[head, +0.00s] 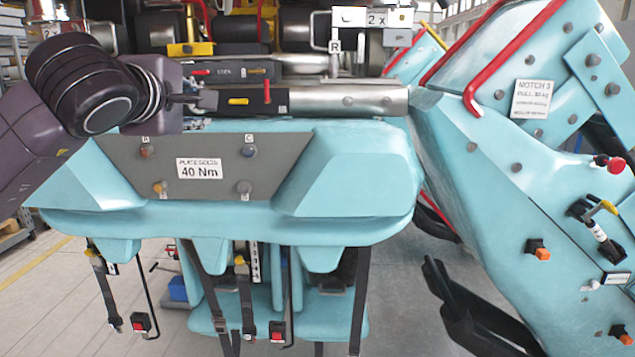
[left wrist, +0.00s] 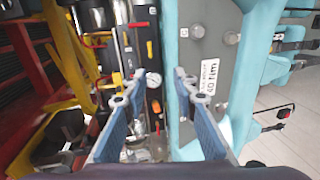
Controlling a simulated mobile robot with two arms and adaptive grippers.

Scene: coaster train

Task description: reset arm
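My left arm comes in from the left in the head view, over the top of the teal coaster part. Its gripper (head: 188,101) is seen edge-on there, at the left end of a metal tube. In the left wrist view, the two blue-padded fingers of that gripper (left wrist: 159,76) stand apart with nothing between their tips. Beyond them lie the teal part and a narrow row of metal fittings with a gauge. My right arm and gripper are in neither view.
A grey panel (head: 220,168) marked 40 Nm sits on the teal part's front, with several bolts. A metal tube (head: 350,99) runs along its top. A large teal structure (head: 510,190) with red rails fills the right. Straps hang below. Bare floor shows at lower left.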

